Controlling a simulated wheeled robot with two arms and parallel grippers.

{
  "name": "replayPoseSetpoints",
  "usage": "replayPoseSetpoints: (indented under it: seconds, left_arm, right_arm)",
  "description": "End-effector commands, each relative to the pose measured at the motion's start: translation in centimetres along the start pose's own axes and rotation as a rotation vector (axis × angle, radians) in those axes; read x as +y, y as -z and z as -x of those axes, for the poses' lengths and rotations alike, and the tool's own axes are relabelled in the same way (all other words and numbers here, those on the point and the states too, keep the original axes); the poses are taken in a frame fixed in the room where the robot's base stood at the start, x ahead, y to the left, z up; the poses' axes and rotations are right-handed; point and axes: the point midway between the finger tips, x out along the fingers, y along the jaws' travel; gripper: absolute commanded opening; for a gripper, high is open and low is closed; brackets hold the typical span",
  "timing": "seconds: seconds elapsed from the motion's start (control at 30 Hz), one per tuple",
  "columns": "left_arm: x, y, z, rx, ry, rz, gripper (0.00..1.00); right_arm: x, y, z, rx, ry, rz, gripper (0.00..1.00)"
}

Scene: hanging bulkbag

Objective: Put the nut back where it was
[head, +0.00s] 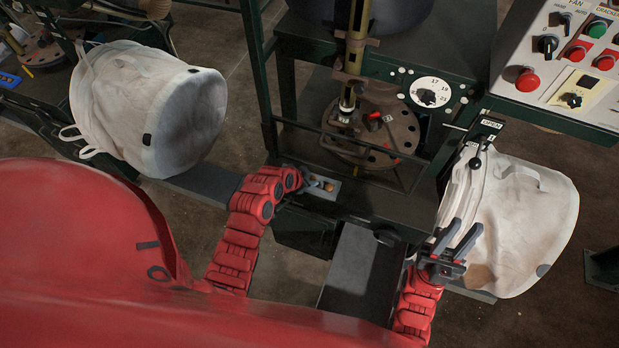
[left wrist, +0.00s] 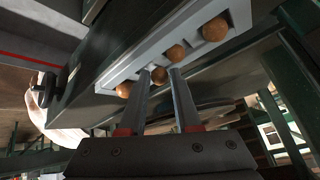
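In the left wrist view, a pale tray (left wrist: 140,68) holds several round brown nuts, including one at the upper right (left wrist: 216,28) and one at the lower left (left wrist: 124,89). My left gripper (left wrist: 160,73) has its fingertips at the tray, on either side of one nut (left wrist: 159,76), which fills the gap between them. In the head view, my left gripper (head: 314,183) is at the small tray (head: 322,194) on the machine's front ledge, with an orange-brown nut (head: 328,187) beside it. My right gripper (head: 459,240) is open and empty, in front of the right white bag.
The machine's round perforated plate (head: 400,130) and a white dial (head: 430,92) are behind the tray. A white bag (head: 530,215) hangs at the right, another (head: 150,105) at the left. A control panel (head: 570,60) stands at the upper right.

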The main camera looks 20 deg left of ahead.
Motion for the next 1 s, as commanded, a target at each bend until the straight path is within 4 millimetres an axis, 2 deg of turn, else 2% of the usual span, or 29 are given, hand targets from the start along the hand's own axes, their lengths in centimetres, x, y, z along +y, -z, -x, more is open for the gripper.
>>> replayPoseSetpoints:
  seconds: [0.17,0.37,0.8,1.0]
  left_arm:
    - [-0.1,0.3,0.4,0.0,0.0,0.0,0.32]
    - [-0.1,-0.1,2.0,0.001,0.002,0.0,0.32]
    - [-0.1,-0.1,9.1,0.001,0.004,0.001,0.32]
    - [-0.1,0.1,11.4,0.003,0.002,0.002,0.32]
  right_arm:
    - [0.0,0.1,-0.5,0.0,0.0,0.0,0.27]
    - [0.0,-0.1,0.6,0.0,0.0,0.0,0.27]
    - [-0.1,-0.5,2.9,0.0,0.0,0.0,0.27]
    - [-0.2,-0.6,3.4,0.0,0.0,0.0,0.27]
